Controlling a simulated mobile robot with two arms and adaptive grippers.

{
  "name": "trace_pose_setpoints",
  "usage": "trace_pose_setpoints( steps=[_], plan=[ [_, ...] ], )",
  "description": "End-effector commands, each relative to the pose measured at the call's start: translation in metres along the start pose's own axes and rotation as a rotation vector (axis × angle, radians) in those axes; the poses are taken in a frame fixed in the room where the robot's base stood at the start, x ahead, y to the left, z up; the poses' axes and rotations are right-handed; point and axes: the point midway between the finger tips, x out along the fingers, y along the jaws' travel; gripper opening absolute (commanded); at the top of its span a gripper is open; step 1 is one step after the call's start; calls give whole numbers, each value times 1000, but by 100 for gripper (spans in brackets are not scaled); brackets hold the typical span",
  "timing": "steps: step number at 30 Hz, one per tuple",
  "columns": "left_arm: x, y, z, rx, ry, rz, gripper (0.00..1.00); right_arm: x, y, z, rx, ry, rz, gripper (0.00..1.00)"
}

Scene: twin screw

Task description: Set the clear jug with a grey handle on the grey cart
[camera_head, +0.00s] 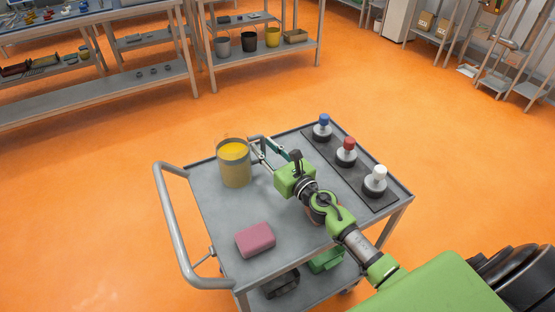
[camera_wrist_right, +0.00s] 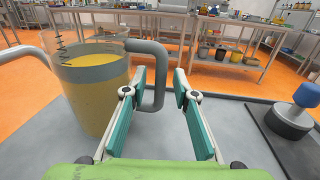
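The clear jug (camera_head: 234,165) stands upright on the grey cart (camera_head: 215,207), near its far left corner, with yellow contents. In the right wrist view the jug (camera_wrist_right: 92,95) is at the left, and its grey handle (camera_wrist_right: 158,70) shows between my fingertips, closer to the left finger. My right gripper (camera_head: 266,147) is open beside the jug on its handle side, low over the cart top. Its two teal-padded fingers (camera_wrist_right: 156,88) are apart with nothing clamped. Contact with the handle cannot be told. My left gripper is not in view.
A pink block (camera_head: 255,239) lies at the cart's near left. Blue (camera_head: 323,127), red (camera_head: 346,151) and white-topped knobs (camera_head: 375,180) stand on a dark mat at the right. A green item (camera_head: 326,260) is on the lower shelf. Shelving stands behind.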

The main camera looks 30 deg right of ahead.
Motion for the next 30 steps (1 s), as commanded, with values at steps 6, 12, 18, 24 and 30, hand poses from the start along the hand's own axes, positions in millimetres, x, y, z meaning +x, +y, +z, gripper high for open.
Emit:
trace_pose_setpoints(
  steps=[6,12,18,24,30],
  plan=[
    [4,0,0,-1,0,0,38,-46,0,-3,-3,4,2,26],
    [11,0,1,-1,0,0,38,-83,0,-3,0,2,1,26],
    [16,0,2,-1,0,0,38,-103,0,-2,-1,1,1,26],
    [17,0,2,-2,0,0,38,-108,0,0,0,0,0,26],
    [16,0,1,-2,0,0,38,-108,0,0,0,0,0,26]
  ],
)
